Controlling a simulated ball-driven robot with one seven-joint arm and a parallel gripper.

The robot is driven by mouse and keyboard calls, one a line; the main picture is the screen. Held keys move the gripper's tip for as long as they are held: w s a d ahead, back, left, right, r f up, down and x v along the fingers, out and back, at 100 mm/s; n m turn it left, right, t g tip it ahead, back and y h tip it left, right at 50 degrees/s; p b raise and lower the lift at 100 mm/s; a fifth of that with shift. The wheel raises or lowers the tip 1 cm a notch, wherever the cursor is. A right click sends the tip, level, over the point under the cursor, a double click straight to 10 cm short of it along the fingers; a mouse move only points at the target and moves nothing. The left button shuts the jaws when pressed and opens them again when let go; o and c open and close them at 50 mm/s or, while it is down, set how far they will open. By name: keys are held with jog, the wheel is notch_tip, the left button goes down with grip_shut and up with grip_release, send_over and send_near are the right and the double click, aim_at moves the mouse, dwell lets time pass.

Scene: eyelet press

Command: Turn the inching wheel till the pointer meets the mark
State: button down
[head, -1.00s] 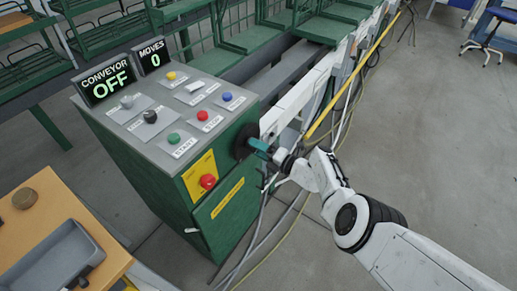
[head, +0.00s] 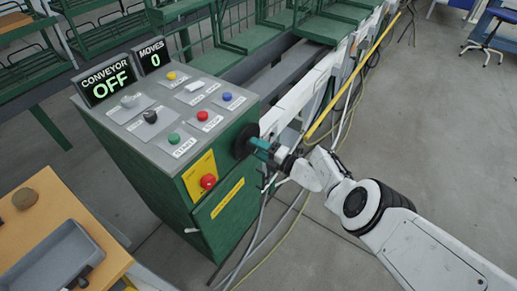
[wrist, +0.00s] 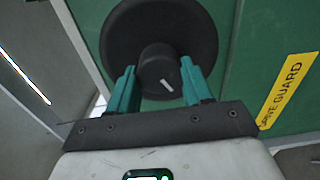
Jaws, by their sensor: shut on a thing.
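The inching wheel is a black disc (head: 242,140) on the right side of the green control cabinet. In the wrist view the wheel (wrist: 128,32) fills the top middle, with a round black hub that carries a short white line. My gripper (wrist: 159,73) has its teal fingers on either side of this hub and is shut on it. In the head view my gripper (head: 262,150) reaches the wheel from the right. I cannot make out the mark on the cabinet in either view.
The cabinet top (head: 158,122) holds several labelled buttons and knobs, with displays reading CONVEYOR OFF and MOVES 0. A red button (head: 208,181) sits on a yellow plate below. A yellow guard label (wrist: 281,95) is right of the wheel. Cables hang below my arm.

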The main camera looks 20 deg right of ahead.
dwell(0.7)
jog(key=shift+c, duration=2.4)
grip_release()
jog(key=p+v, duration=0.5)
jog(key=v, duration=0.5)
jog(key=shift+s+d+p, duration=0.25)
jog(key=shift+s+p, duration=0.05)
jog(key=shift+p, duration=0.05)
